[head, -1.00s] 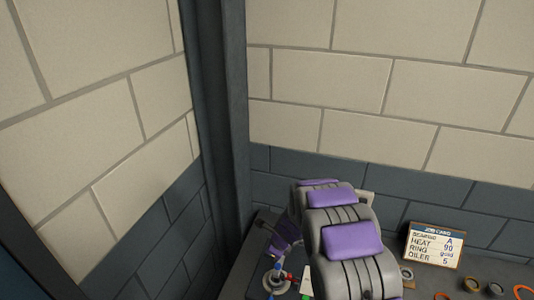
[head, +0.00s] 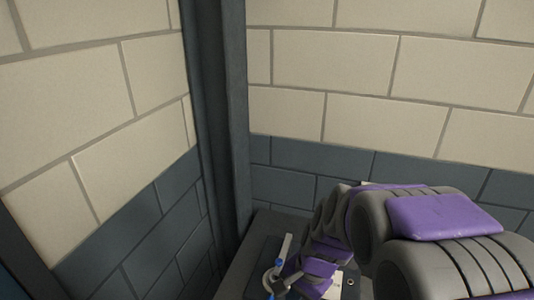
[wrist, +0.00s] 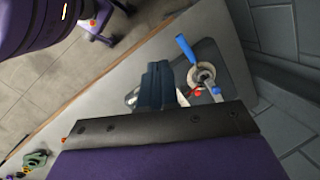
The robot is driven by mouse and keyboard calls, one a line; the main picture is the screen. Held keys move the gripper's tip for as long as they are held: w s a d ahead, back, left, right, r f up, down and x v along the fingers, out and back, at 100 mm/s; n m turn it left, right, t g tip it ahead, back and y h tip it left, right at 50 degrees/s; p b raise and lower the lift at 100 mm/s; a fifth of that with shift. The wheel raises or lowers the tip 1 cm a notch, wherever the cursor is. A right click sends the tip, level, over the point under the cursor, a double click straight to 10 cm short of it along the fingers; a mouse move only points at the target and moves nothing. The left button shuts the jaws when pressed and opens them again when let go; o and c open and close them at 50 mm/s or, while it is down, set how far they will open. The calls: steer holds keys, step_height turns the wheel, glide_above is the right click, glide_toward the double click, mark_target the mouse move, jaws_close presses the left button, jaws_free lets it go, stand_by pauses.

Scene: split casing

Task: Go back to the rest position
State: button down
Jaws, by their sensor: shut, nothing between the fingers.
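My gripper (wrist: 158,70) is in the wrist view, its dark fingers shut together with nothing between them. They appear over the bench top (wrist: 95,112). Just right of them is a fixture with a round pale hub (wrist: 203,76), a blue-ended handle (wrist: 186,48) and small red parts, on a dark plate. I see no contact with it, though the distance is hard to judge. In the head view, the hub (head: 269,277) shows at the bottom, beside my arm's lower end. The gripper fingers are hard to make out there.
A silvery item (wrist: 131,96) is partly hidden behind the fingers. A green part (wrist: 35,160) lies at the lower left of the wrist view. Block walls (head: 310,190) and a dark corner post (head: 215,120) stand close behind the bench.

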steer(key=s+d+f+n+h+b, duration=0.1)
steer(key=s+d+n+b, duration=0.1)
steer(key=s, duration=0.5)
steer(key=s+d+f+n+g+h+b, duration=0.1)
steer(key=s+d+f+n+b, duration=0.1)
steer(key=s, duration=0.5)
steer(key=s+d+f+n+h+b, duration=0.1)
steer(key=s+d+n+b, duration=0.3)
steer(key=s, duration=0.3)
steer(key=shift+f+g+b, duration=0.3)
steer(key=shift+g+b, duration=0.05)
steer(key=shift+g, duration=0.05)
stand_by(0.4)
